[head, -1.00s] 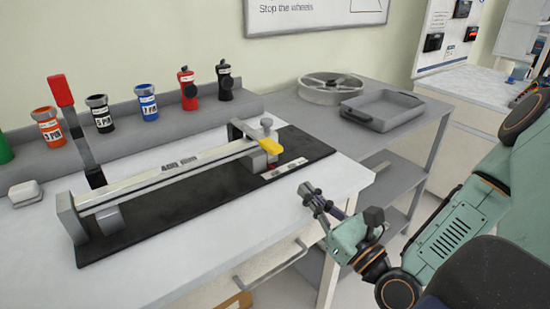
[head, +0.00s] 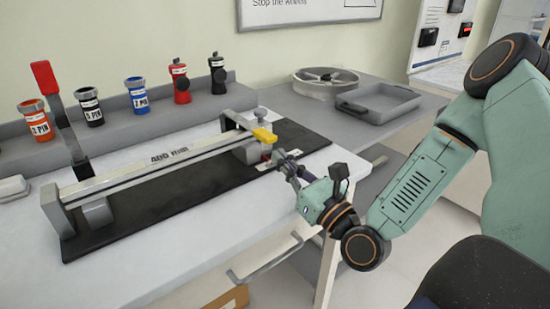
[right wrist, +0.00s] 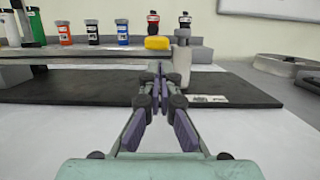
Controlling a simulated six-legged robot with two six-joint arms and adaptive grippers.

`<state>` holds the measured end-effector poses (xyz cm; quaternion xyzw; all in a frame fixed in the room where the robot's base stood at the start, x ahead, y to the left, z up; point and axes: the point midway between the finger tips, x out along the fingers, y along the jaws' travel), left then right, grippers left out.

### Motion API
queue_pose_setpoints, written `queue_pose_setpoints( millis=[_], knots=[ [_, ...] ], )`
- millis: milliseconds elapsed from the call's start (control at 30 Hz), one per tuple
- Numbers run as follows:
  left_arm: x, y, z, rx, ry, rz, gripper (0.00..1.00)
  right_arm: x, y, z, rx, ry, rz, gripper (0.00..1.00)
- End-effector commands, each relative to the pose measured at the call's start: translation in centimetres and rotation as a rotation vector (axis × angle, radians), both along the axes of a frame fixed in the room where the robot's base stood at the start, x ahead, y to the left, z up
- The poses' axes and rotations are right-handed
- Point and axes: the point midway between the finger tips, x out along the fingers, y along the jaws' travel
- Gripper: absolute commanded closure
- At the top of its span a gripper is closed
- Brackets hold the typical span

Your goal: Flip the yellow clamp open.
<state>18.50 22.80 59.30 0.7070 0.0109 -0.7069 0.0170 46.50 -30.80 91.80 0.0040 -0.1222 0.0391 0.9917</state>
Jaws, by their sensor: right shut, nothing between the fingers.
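The yellow clamp (head: 264,136) sits at the right end of the long metal rail rig (head: 150,168), over a small grey block. In the right wrist view the yellow clamp (right wrist: 158,43) shows just beyond and slightly above the fingertips. My right gripper (head: 279,157) is shut and empty, just in front of and below the clamp in the head view. In the right wrist view its fingers (right wrist: 155,72) meet at the tips. I cannot tell whether they touch the block under the clamp. My left gripper is not in view.
A black mat (head: 190,188) lies under the rig on the white table. A red-handled lever (head: 45,78) stands at the left. Several labelled canisters (head: 137,92) line the grey ledge behind.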

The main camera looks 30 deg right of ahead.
Motion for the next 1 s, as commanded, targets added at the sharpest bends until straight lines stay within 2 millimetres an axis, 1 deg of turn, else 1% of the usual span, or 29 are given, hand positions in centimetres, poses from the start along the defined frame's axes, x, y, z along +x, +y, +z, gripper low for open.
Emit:
queue_pose_setpoints(
  millis=[33,100,333,800,1000],
  knots=[
    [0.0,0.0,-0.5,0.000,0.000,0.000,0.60,0.7,0.2,0.1,-0.005,-0.004,0.003,1.00],
    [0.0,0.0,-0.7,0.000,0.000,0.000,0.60,1.3,0.2,0.2,-0.005,-0.002,0.003,1.00],
    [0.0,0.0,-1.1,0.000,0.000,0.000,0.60,2.7,0.2,0.7,-0.002,-0.001,0.000,1.00],
    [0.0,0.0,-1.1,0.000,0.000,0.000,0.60,2.9,0.2,0.8,0.000,0.000,0.000,1.00],
    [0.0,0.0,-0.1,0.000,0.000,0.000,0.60,2.9,-0.1,1.2,0.000,0.013,-0.002,1.00]
  ],
)
